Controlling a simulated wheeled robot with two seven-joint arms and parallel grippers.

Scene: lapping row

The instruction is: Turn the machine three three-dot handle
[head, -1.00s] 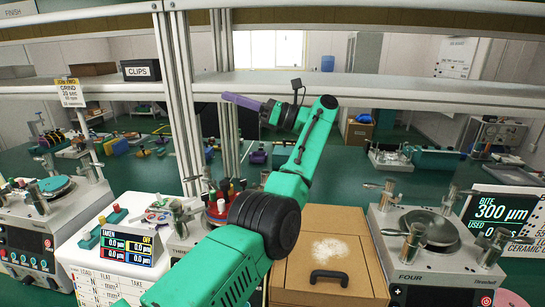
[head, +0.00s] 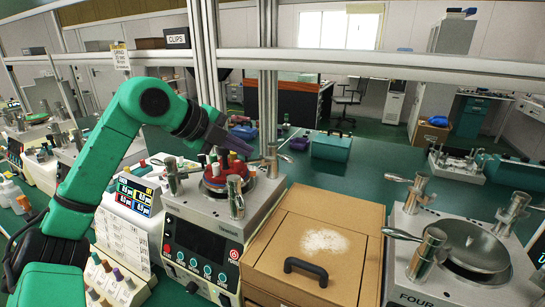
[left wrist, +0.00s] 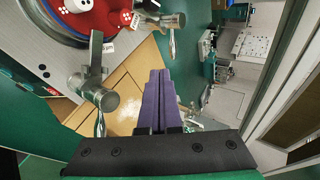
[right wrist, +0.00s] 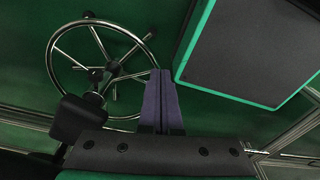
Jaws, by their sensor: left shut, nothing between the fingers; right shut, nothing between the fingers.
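The machine with the red top (head: 210,240) stands at centre left in the head view; its number is not readable to me. Steel clamp posts with lever handles stand around its plate: front (head: 235,198), left (head: 172,178) and back right (head: 271,160). In the left wrist view, one post (left wrist: 92,92) and another (left wrist: 165,20) show close up. Small dotted tags show there, one white tag (left wrist: 108,47) by the near post; its dots are unclear. My left gripper (head: 246,148) is shut and empty, just above the plate's back right side. My right gripper (right wrist: 160,76) is shut and empty.
A wooden box (head: 270,265) with a black handle stands right of the machine. The machine marked FOUR (head: 440,265) is farther right. A shelf rail (head: 390,68) and uprights (head: 268,105) stand behind. A steel spoked ring (right wrist: 62,50) is near my right gripper.

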